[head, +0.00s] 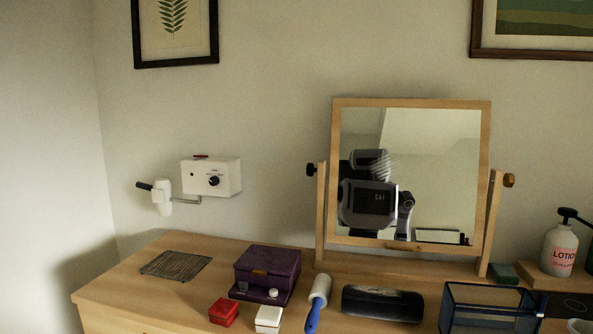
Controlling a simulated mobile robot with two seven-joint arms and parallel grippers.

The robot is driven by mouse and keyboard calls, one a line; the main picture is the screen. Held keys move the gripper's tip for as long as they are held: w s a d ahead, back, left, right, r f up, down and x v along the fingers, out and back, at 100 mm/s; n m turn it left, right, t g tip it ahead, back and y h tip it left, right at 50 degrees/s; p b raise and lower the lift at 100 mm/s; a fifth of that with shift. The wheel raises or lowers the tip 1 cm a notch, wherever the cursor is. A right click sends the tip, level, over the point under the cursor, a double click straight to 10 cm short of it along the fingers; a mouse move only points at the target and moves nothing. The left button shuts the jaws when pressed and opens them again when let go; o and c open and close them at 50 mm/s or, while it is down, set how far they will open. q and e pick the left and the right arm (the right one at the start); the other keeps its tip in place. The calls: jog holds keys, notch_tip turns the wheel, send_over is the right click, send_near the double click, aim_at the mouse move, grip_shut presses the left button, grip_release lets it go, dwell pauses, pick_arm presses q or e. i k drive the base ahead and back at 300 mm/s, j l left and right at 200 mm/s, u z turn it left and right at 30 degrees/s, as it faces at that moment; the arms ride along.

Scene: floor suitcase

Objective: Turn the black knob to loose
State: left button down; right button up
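A tilting mirror (410,180) in a light wood frame stands on the dresser between two posts. A black knob (311,170) sits on the outer side of its left post, near the top. A brown wooden knob (509,180) sits on the right post. Another small black knob (214,181) is on the front of the white wall box (232,176) at left. Any markings by the knobs are too small to read. Neither of my grippers is directly in view; the mirror reflects part of my own body.
On the wooden dresser (130,285) are a slatted mat (176,265), purple box (266,270), red box (223,312), white box (268,319), blue-handled roller (318,297), black case (382,303), mesh basket (485,307) and lotion bottle (559,250). A white dryer-like holder (162,197) juts from the wall.

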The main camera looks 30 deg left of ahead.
aim_at(310, 169)
jog(key=j, duration=1.15)
jog(key=k+j, duration=0.15)
jog(key=j, duration=1)
jog(key=l+z, duration=0.15)
jog(key=l, duration=0.2)
jog(key=k+l, duration=0.05)
